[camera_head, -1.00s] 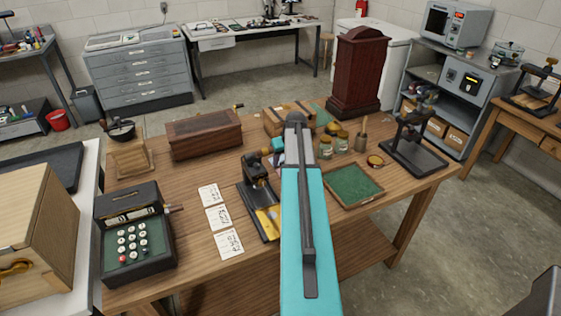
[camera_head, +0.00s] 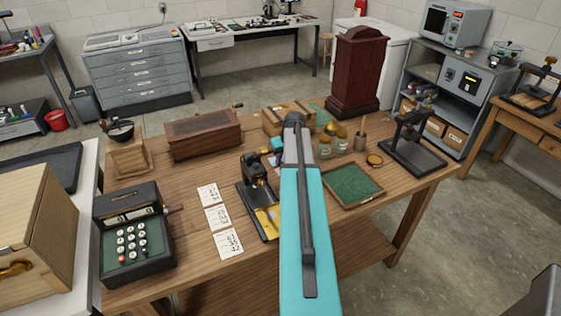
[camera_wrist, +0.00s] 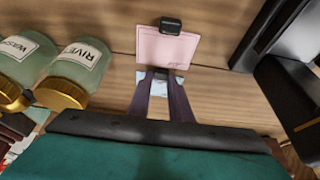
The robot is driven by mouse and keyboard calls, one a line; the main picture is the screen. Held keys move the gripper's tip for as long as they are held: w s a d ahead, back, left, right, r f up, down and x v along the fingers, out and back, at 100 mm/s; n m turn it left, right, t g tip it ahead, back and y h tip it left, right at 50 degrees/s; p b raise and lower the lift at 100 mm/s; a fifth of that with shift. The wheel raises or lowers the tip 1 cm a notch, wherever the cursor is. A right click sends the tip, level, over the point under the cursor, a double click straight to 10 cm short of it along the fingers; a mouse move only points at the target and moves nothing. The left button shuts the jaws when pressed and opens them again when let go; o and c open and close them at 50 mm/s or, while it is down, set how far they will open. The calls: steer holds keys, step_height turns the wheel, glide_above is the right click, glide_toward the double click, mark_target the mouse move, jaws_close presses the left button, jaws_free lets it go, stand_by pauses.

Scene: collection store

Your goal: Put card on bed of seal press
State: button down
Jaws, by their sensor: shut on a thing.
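A pink card (camera_wrist: 180,50) is in the wrist view, held between the dark fingertips of my gripper (camera_wrist: 165,49) by opposite edges, above the wooden tabletop. In the head view my arm hides the card and most of the gripper. A black press with a yellow patch at its front, seemingly the seal press (camera_head: 256,192), stands on the bench just left of my arm. Black parts at the right of the wrist view (camera_wrist: 285,90) may belong to it; I cannot tell for sure.
Three white number cards (camera_head: 217,218) lie left of the press. A green-lined tray (camera_head: 350,184) and jars (camera_head: 325,150) stand right of my arm. Two labelled jars (camera_wrist: 78,68) are at the wrist view's left. A black keyed machine (camera_head: 133,235) stands at the bench's left.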

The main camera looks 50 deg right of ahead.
mark_target(282, 162)
steer(key=shift+r, duration=0.1)
step_height(282, 162, up, 10)
steer(key=b, duration=0.2)
steer(key=shift+b, duration=0.35)
stand_by(0.3)
stand_by(0.8)
